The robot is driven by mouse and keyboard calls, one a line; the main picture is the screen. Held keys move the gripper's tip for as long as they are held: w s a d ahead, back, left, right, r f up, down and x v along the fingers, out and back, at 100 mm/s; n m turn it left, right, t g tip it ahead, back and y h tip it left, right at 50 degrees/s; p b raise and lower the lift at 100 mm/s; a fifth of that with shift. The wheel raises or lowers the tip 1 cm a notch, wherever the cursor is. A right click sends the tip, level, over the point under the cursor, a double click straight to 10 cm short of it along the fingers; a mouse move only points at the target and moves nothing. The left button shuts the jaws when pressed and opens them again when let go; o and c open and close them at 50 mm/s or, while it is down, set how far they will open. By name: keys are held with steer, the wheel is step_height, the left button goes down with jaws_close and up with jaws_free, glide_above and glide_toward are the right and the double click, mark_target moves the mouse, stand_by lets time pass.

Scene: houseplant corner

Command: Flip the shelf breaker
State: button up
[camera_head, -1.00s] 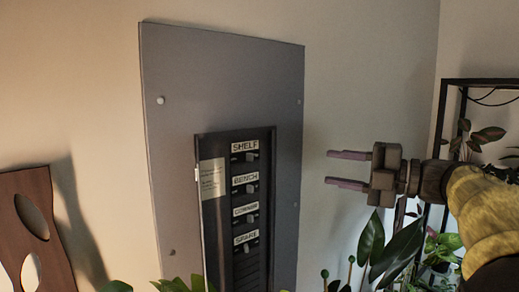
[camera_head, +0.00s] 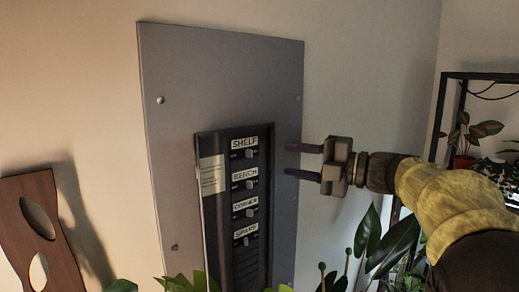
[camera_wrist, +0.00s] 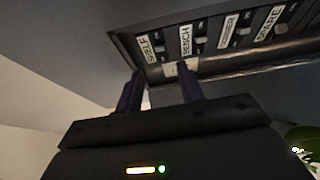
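The grey breaker panel (camera_head: 220,80) hangs on the wall with a dark inset holding a column of labelled breakers. The shelf breaker (camera_head: 249,154) is the top one, under the SHELF label (camera_head: 244,142); it also shows in the wrist view (camera_wrist: 159,49). The bench breaker (camera_head: 250,185) sits below it. My gripper (camera_head: 288,160) is to the right of the inset, over the panel's right edge, its two fingers apart and empty. In the wrist view the fingers (camera_wrist: 160,85) point toward the shelf and bench rows. Whether they touch anything cannot be told.
Lower breakers labelled SPARE (camera_head: 246,241) and another continue down the column. Leafy plants (camera_head: 390,245) stand below and right of the panel. A black shelf frame (camera_head: 440,115) is at the right, and a brown board with holes (camera_head: 40,230) at the left.

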mark_target(252, 154)
steer(key=p+x, duration=0.2)
steer(key=x, duration=0.7)
steer(key=shift+p, duration=0.35)
jaws_close()
